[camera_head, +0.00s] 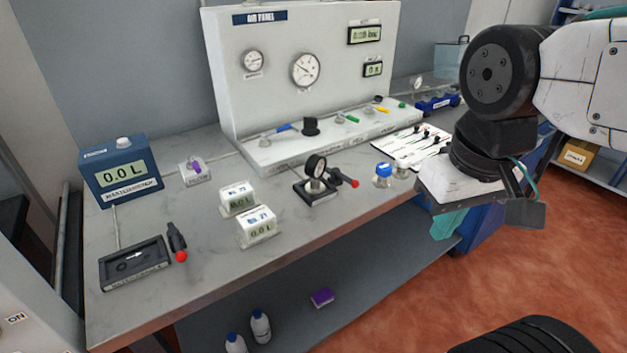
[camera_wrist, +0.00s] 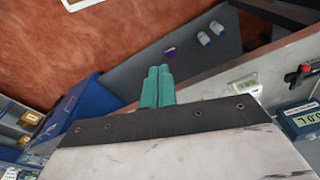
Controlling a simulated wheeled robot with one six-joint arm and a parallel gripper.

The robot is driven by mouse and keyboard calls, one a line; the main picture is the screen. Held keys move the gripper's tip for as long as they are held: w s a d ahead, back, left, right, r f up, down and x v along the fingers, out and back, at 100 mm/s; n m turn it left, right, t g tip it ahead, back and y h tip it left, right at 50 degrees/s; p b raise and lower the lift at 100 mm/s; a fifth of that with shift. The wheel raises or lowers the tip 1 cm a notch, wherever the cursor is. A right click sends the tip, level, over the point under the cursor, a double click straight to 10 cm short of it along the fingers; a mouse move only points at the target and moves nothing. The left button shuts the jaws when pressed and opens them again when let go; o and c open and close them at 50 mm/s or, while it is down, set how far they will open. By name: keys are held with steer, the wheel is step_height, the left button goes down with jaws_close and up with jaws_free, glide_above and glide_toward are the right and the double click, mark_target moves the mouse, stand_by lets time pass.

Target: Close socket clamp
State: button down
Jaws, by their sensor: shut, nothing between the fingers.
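Two black clamps with red-tipped handles are on the grey bench. One clamp (camera_head: 177,241) stands at the right end of a black tray-like fixture (camera_head: 135,264) at the bench's front left. I cannot read which one is the socket's. A red and black clamp part (camera_wrist: 303,72) shows at the wrist view's right edge. My gripper (camera_head: 446,226) has teal fingers, shut and empty, beyond the bench's right front edge, well apart from both clamps. The fingers show pressed together in the wrist view (camera_wrist: 157,88).
A blue 0.0 L meter (camera_head: 121,171) stands at the back left. Two white display blocks (camera_head: 239,198) (camera_head: 257,227) sit between the clamps. A blue-capped jar (camera_head: 383,175) stands right of the gauge. The air panel (camera_head: 300,75) rises behind. Bottles (camera_head: 260,326) are on the lower shelf.

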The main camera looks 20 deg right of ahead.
steer(key=w+a+n, duration=0.3)
steer(key=w+n, duration=0.4)
steer(key=w, duration=0.2)
steer(key=w+a+f+n+h, duration=0.1)
steer(key=w+a+n, duration=0.2)
steer(key=w+n, duration=0.4)
steer(key=w+a+f+n+h, duration=0.1)
steer(key=w+a+n, duration=0.1)
steer(key=w+n, duration=0.5)
steer(key=w, duration=0.5)
steer(key=shift+w+a+g, duration=0.2)
steer(key=shift+a+g, duration=0.1)
steer(key=shift+a, duration=0.1)
